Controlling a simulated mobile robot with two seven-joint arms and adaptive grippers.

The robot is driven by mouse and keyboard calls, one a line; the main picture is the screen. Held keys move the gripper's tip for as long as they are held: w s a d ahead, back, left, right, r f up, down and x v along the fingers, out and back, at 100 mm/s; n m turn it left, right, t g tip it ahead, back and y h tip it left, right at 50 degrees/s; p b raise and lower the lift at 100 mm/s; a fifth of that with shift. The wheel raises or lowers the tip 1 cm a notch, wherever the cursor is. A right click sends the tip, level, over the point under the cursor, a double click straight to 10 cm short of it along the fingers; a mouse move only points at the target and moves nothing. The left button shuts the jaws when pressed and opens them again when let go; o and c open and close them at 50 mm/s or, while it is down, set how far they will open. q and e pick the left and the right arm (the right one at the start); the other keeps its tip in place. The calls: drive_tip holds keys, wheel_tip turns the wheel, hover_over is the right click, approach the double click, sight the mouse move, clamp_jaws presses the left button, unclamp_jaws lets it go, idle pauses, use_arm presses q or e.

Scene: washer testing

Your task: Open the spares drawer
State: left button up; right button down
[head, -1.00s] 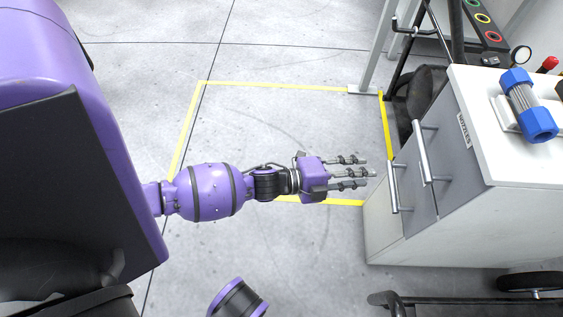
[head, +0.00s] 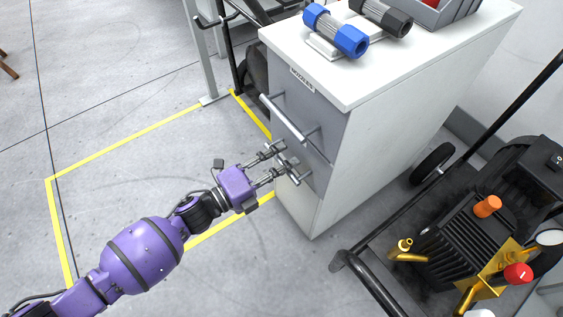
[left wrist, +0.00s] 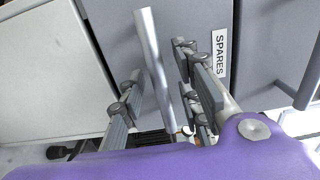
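The spares drawer shows in the left wrist view as a grey front (left wrist: 180,15) with a white label (left wrist: 221,53) reading SPARES. Its silver bar handle (left wrist: 151,50) runs between the fingers of my left gripper (left wrist: 165,85), which are spread apart with visible gaps to the bar. In the head view my left gripper (head: 278,163) is at the lower drawer handle (head: 296,171), partly hiding the lower drawer front. That drawer looks closed. My right gripper is in neither current view.
The upper drawer handle (head: 283,118) sits just above my fingers. The white cabinet (head: 375,150) carries a blue-ended part (head: 337,32) and a dark one (head: 382,16). A black cart (head: 470,235) stands to the right. The floor (head: 120,130) left of the cabinet is clear.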

use_arm(q)
clamp_jaws()
drive_tip(key=shift+s+a, duration=0.1)
idle(0.4)
drive_tip(key=p+v, duration=0.3)
drive_tip(key=v, duration=3)
drive_tip(key=shift+a, duration=0.15)
drive_tip(key=shift+r, duration=0.1)
